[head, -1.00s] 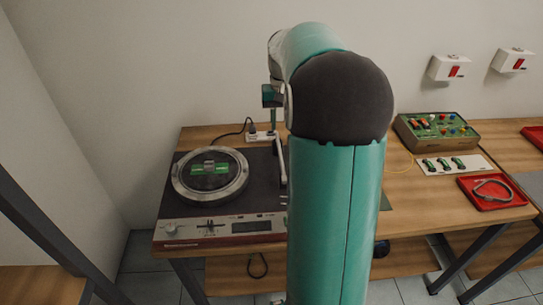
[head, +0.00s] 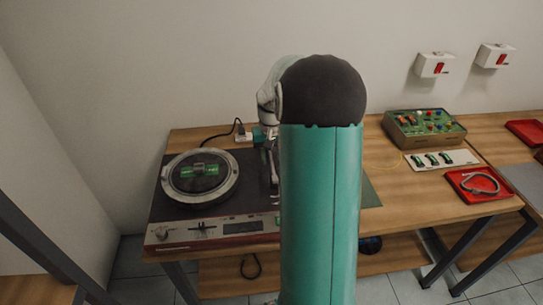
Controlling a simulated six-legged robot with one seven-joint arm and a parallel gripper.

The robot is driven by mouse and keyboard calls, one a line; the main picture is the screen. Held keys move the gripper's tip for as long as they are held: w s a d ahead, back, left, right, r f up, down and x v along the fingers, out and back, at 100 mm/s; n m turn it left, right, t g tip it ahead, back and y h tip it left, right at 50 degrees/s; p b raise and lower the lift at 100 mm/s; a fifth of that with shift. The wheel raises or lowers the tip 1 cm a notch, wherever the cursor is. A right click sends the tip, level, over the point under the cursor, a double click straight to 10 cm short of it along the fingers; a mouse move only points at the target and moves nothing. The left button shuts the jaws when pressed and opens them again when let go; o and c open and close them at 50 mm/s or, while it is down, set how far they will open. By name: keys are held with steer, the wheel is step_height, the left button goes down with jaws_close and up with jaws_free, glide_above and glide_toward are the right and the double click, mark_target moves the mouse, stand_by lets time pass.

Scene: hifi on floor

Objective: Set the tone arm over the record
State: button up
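The turntable (head: 170,222) stands on the left part of the wooden table. A black record with a green label (head: 200,171) lies on its round silver-rimmed platter. The tone arm (head: 273,160) is a thin light rod at the right of the platter, apart from the record and partly hidden by my arm. My gripper (head: 262,136) is near the back right of the turntable, by the rear of the tone arm. My arm covers most of it, so I cannot tell whether its fingers are open or touch the tone arm.
A power strip (head: 243,137) with a plugged black cable lies behind the turntable. To the right are a green control box (head: 424,128), a white panel with green parts (head: 442,160) and a red tray (head: 480,186) with a grey cable. Bare tabletop shows right of my arm.

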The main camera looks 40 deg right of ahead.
jaws_close()
steer(key=shift+w+a+m, duration=0.9)
steer(key=shift+a+m, duration=0.15)
steer(key=shift+m, duration=0.15)
steer(key=w+a+m, duration=0.1)
steer(key=w+m, duration=0.1)
steer(key=w+a+m, duration=0.1)
steer(key=m, duration=0.1)
steer(key=shift+w+a, duration=0.2)
steer(key=shift+w, duration=0.2)
steer(key=shift+w+a+m, duration=0.2)
steer(key=shift+w+m, duration=0.65)
steer(key=shift+m, duration=0.1)
steer(key=shift+w+a+m, duration=0.15)
steer(key=shift+w+m, duration=0.7)
steer(key=shift+m, duration=0.1)
jaws_free()
